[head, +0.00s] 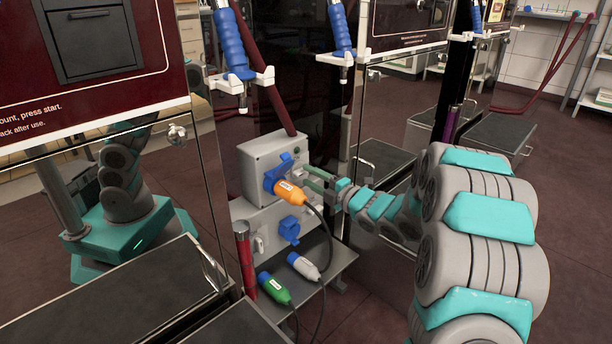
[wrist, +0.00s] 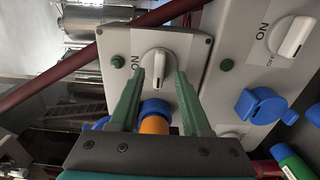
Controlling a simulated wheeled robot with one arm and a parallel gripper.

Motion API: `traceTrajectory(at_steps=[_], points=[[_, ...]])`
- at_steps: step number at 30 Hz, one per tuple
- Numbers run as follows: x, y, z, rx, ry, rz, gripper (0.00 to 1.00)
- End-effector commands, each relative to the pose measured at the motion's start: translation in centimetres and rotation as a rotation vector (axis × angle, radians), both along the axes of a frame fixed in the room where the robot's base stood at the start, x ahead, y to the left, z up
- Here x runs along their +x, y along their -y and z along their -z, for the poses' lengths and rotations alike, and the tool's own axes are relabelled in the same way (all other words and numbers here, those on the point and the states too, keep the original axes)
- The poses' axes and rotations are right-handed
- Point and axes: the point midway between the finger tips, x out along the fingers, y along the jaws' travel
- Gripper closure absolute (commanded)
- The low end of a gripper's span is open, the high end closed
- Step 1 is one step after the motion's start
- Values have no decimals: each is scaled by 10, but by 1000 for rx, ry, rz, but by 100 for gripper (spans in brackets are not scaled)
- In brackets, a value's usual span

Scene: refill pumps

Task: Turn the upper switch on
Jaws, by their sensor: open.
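The upper switch (wrist: 157,68) is a white rotary knob on the upper grey box (head: 262,158), with an ON label beside it. In the wrist view the knob shows between the two green fingers of my gripper (wrist: 160,78), which are apart and empty. I cannot tell whether they touch the knob or which setting it is at. In the head view my gripper (head: 310,177) reaches the right side of the box face, and I cannot make out the switch there. An orange plug (head: 290,192) sits in the blue socket of this box.
A second grey box with a closed blue socket (head: 289,228) is below; another white knob (wrist: 292,38) shows in the wrist view. Green (head: 273,288) and white (head: 303,266) plugs lie on the ledge below. A red post (head: 246,258) stands at left. Blue-handled nozzles (head: 231,45) hang above.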

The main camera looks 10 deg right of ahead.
Motion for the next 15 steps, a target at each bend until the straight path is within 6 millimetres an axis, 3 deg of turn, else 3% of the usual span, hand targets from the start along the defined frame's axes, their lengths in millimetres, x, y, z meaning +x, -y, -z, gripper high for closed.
traceTrajectory(at_steps=[6,15], points=[[16,-11,-2,1,5,-1,52],[19,-12,-1,0,2,1,52]])
